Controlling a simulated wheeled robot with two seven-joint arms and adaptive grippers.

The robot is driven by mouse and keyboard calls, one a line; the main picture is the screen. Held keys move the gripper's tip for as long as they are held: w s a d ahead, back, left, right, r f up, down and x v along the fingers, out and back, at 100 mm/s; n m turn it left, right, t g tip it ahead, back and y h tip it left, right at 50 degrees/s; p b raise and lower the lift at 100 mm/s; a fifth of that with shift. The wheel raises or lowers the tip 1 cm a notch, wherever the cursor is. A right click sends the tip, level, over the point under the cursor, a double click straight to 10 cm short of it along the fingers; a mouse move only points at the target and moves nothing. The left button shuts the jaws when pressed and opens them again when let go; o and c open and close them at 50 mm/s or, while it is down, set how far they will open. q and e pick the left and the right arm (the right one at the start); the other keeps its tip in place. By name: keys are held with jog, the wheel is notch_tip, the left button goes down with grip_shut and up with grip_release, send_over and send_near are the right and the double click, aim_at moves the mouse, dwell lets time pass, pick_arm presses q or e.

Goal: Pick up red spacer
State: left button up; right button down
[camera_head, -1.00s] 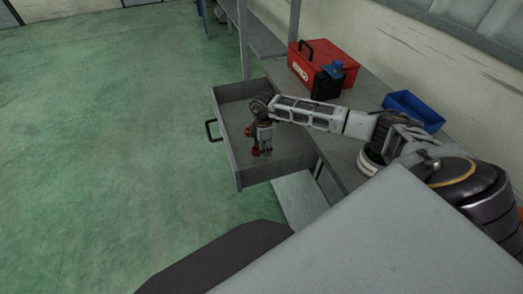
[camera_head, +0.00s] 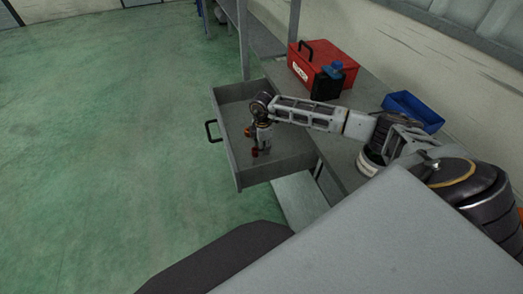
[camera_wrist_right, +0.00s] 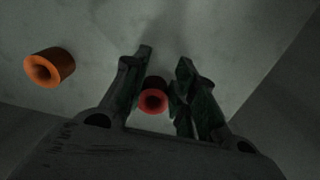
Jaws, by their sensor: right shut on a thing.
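The red spacer (camera_wrist_right: 154,98), a short round piece with a hole, sits between the fingers of my right gripper (camera_wrist_right: 160,85) in the right wrist view. The gripper is shut on it, with a finger on each side. In the head view my right gripper (camera_head: 260,150) points down inside the open grey drawer (camera_head: 284,170). A small red piece (camera_head: 254,153) shows at its fingertips there. I cannot tell whether the spacer is clear of the drawer floor. My left gripper is not in view.
An orange spacer (camera_wrist_right: 48,68) lies apart, left of the gripper in the right wrist view. The drawer walls surround the gripper. A red toolbox (camera_head: 322,66), a black-and-blue item (camera_head: 328,82) and a blue bin (camera_head: 413,110) stand on the grey bench. Green floor lies open at left.

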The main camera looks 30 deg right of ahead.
jog(key=shift+r, duration=0.55)
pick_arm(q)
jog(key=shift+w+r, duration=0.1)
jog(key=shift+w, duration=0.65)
pick_arm(e)
notch_tip(320, 180, up, 9)
